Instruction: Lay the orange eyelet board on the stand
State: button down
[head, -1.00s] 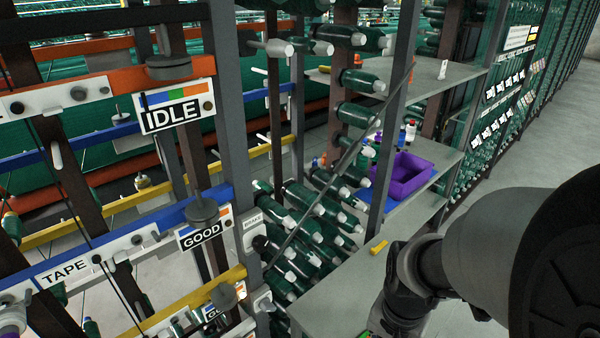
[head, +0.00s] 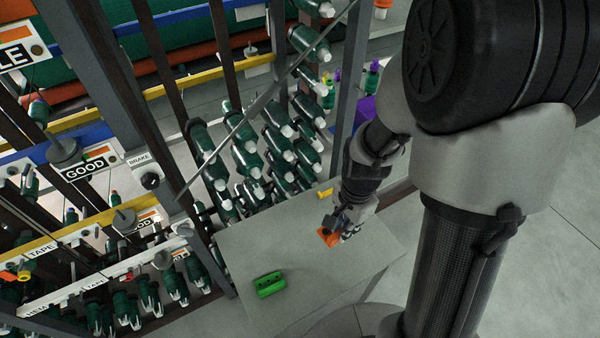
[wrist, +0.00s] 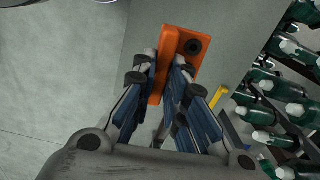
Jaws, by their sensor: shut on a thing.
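The orange eyelet board (head: 327,237) is at my gripper (head: 343,228), over the right part of a grey tabletop (head: 300,215). In the wrist view the orange eyelet board (wrist: 189,46) has an upright rib and a dark round eyelet at its upper right. My gripper (wrist: 167,72) is shut on the rib, one finger on each side. The fingers hide the near part of the board. I cannot tell if it touches the tabletop. A green block (head: 269,284) with dark spots lies on the tabletop, left of and apart from the board. I cannot tell which thing is the stand.
A small yellow piece (head: 325,193) lies near the tabletop's back edge, close to my gripper. Racks of green bobbins (head: 245,160) stand behind it. A purple bin (head: 365,108) is partly hidden by my arm. Bare tabletop lies between the green block and the board.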

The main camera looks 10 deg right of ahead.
jog(key=shift+m, duration=0.5)
jog(key=w+a+f, duration=0.2)
jog(key=a, duration=0.1)
jog(key=shift+a+f+p, duration=0.15)
jog(key=shift+a+p, duration=0.05)
jog(key=shift+p, duration=0.15)
jog(key=shift+w+d+f+b, duration=0.1)
jog(key=shift+f+b, duration=4.55)
jog(key=shift+f, duration=4.95)
jog(key=shift+f, duration=0.25)
jog(key=c, duration=1.6)
grip_release()
jog(key=shift+r, duration=0.15)
